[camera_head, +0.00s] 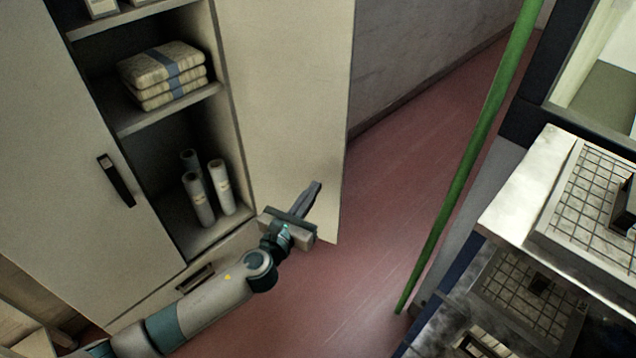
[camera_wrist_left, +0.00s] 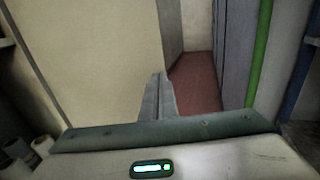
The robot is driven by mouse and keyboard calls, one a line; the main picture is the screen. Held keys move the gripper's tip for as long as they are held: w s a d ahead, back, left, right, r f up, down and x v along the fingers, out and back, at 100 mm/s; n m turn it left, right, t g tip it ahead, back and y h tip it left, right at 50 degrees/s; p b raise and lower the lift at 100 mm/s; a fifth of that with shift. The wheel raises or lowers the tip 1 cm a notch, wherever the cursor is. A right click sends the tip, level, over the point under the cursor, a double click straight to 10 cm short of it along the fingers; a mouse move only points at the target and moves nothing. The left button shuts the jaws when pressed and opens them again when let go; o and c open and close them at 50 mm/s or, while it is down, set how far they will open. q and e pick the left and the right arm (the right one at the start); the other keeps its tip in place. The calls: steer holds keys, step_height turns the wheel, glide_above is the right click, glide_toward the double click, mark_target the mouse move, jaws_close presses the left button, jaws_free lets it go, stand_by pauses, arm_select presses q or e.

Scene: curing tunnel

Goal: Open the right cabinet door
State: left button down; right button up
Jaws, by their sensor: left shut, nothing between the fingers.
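The right cabinet door (camera_head: 285,95) is a cream panel standing wide open, swung out to the right of the cabinet. Its inner face shows in the head view, and it also fills the left of the left wrist view (camera_wrist_left: 95,65). My left gripper (camera_head: 316,184) is shut and empty. In the head view it overlaps the lower part of the open door, near its free edge; I cannot tell whether it touches. Its closed fingers also show in the left wrist view (camera_wrist_left: 158,84). The door's handle is not visible. My right gripper is not in view.
The left cabinet door (camera_head: 60,150) is closed, with a black handle (camera_head: 116,180). Folded bundles (camera_head: 162,75) and white rolls (camera_head: 200,198) sit on the shelves. A green pole (camera_head: 465,165) and a rack with grids (camera_head: 590,200) stand right. Red floor (camera_head: 385,225) lies between.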

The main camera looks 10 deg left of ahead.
arm_select(q)
steer(key=shift+v, duration=1.3)
